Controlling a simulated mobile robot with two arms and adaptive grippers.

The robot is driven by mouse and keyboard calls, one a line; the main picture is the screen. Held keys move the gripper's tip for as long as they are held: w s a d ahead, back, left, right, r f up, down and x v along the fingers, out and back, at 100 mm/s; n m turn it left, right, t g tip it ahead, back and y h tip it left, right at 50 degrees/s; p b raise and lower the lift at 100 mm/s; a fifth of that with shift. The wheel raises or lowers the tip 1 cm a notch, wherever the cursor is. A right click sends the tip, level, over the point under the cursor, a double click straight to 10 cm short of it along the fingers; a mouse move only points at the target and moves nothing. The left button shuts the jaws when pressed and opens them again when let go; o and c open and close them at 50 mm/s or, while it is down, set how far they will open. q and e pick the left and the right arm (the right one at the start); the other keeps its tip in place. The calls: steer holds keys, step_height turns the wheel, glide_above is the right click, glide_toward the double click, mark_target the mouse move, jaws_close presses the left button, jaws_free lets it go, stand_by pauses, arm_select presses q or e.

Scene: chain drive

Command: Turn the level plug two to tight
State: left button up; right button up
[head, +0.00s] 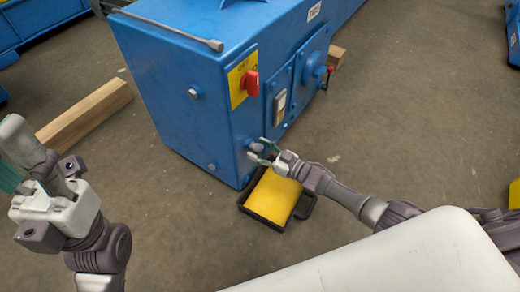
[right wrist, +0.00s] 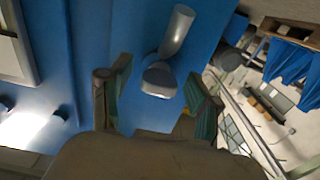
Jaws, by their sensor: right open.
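A grey plug (head: 256,147) sticks out low on the blue machine housing (head: 178,65), near its front corner. It also shows in the right wrist view as a grey stem with a flat-ended head (right wrist: 170,45). My right gripper (head: 262,152) is open, with its fingers pointing at the plug. In the right wrist view the two green-padded fingers stand on either side of the plug's near end, with gaps; I cannot tell whether they touch it. My left gripper (head: 42,190) is raised at the left, away from the housing; its jaw opening is unclear.
A black tray with a yellow inside (head: 272,197) lies on the floor below the right gripper. A red switch (head: 250,83) on a yellow plate and a round cover (head: 314,68) are on the housing. A rod (head: 170,30) lies on top. A wooden beam (head: 85,115) lies left.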

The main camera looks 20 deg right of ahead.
steer(key=v, duration=1.2)
